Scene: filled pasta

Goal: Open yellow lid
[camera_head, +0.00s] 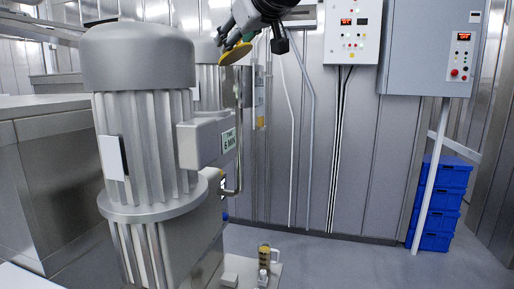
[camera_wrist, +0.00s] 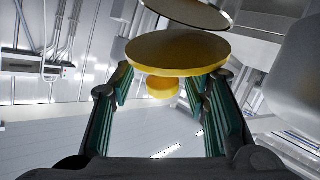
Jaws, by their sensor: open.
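The yellow lid (camera_wrist: 185,50) is a round yellow disc with a short yellow knob (camera_wrist: 162,88) on its face. In the wrist view the knob lies between the two green-padded fingers of my gripper (camera_wrist: 160,80). The fingers are apart, with visible gaps beside the knob. In the head view the yellow lid (camera_head: 236,53) shows tilted near the top centre, by the upper end of a metal pipe. My gripper (camera_head: 268,22) is dark, to the right of and above it, partly cut off by the top edge.
A second disc with a dark rim (camera_wrist: 200,12) is just beyond the lid. A large grey motor (camera_head: 145,120) stands at the left. A white control box (camera_head: 352,32) and grey cabinet (camera_head: 430,45) hang on the wall. Blue crates (camera_head: 437,200) stand at the right. The floor between is mostly clear.

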